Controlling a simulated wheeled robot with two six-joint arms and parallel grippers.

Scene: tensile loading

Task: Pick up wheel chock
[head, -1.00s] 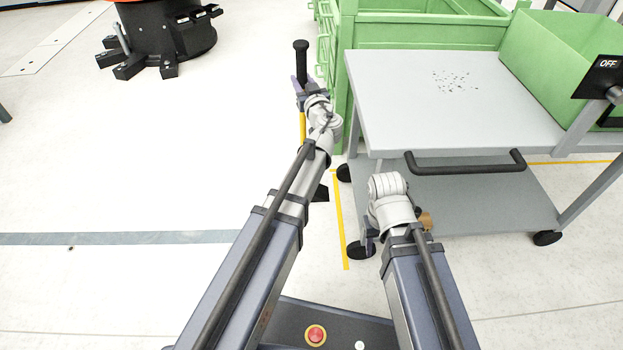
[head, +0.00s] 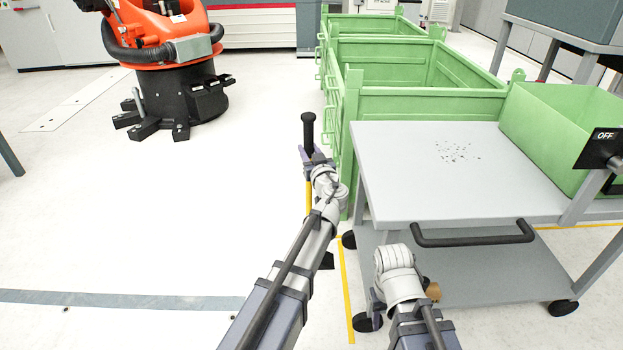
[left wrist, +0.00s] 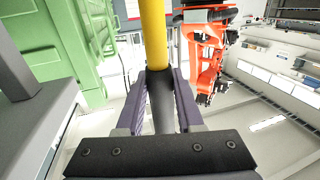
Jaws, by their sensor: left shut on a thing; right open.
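The wheel chock shows in the head view as a yellow rod (head: 309,198) with a black grip (head: 308,130) on top. A black wedge-shaped piece (head: 328,260) shows low beside my left arm, partly hidden by it. My left gripper (head: 313,157) is shut on the black grip. In the left wrist view, the black grip (left wrist: 162,103) sits between the purple fingers and the yellow rod (left wrist: 153,35) runs on from it. My right gripper (head: 373,300) is mostly hidden beside its wrist, low in front of the cart; it is open.
A grey cart (head: 440,175) with a black handle (head: 472,238) stands to the right. Green crates (head: 420,100) stand behind it, close to my left gripper's right. An orange robot arm (head: 165,40) on a black base stands far left. The floor on the left is clear.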

